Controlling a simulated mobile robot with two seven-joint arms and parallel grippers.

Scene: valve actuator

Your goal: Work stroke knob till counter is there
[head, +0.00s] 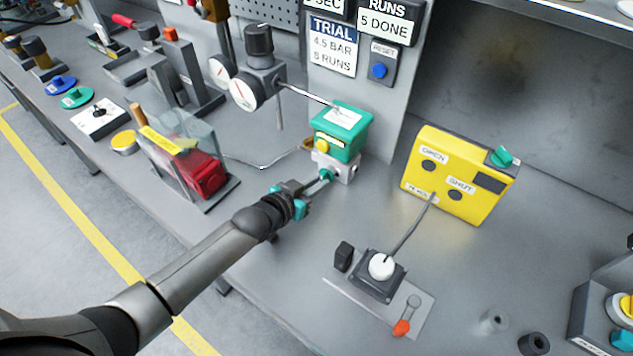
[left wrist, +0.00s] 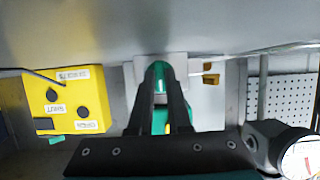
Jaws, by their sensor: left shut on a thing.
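The green-topped valve actuator (head: 342,130) stands on the bench below the panel. A teal stroke knob (head: 327,175) sticks out of its grey lower block (head: 347,168). My left gripper (head: 319,181) is shut on this knob. In the left wrist view the teal knob (left wrist: 159,76) sits between my two dark fingers (left wrist: 159,92), partly hidden by them. The runs counter (head: 385,20) reads "5 DONE". The trial card (head: 333,43) gives 4.5 bar and a number of runs, its digit looking like 6. My right gripper is not in view.
A blue reset button (head: 379,70) is under the counter. A yellow open/shut box (head: 459,173) stands right of the actuator. A white-knobbed lever unit (head: 381,268) lies in front. A clear-shielded red device (head: 200,172) and gauges (head: 246,90) are to the left.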

